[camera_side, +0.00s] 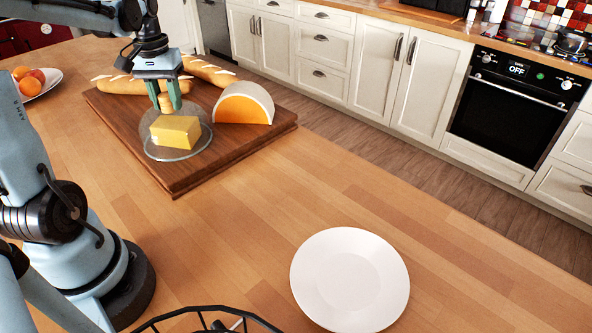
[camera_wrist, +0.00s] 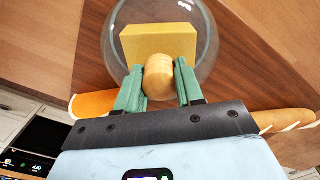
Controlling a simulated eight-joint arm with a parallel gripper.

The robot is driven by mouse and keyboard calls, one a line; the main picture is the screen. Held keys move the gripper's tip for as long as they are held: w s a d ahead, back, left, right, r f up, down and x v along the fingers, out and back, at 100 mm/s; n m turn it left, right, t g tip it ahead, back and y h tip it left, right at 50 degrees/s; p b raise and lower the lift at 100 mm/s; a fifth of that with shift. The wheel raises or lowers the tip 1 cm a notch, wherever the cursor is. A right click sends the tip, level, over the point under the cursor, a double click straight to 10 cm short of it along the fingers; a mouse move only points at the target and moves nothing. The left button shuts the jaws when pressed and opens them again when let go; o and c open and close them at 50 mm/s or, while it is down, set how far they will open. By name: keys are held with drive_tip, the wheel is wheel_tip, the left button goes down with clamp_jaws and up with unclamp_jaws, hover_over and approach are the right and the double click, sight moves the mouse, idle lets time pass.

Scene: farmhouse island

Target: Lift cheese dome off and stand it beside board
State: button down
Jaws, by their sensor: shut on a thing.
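A clear glass cheese dome (camera_side: 190,152) with a wooden knob (camera_side: 166,103) stands over a yellow block of cheese (camera_side: 175,131) on the dark wooden board (camera_side: 243,141). My gripper (camera_side: 164,101) is above the dome with its green fingers either side of the knob, shut on it. In the wrist view the gripper (camera_wrist: 159,82) holds the knob (camera_wrist: 158,77) between its fingers, with the cheese (camera_wrist: 150,40) seen through the glass dome (camera_wrist: 206,45). I cannot tell whether the dome's rim touches the board.
An orange cheese half-wheel (camera_side: 243,108) and bread loaves (camera_side: 208,71) lie on the board close to the dome. A white plate (camera_side: 350,278) lies at the front. A fruit plate (camera_side: 47,84) is at left. The wooden counter between board and white plate is clear.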

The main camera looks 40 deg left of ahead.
drive_tip(key=shift+r, duration=0.1)
drive_tip(key=shift+r, duration=4.95)
drive_tip(key=shift+r, duration=0.1)
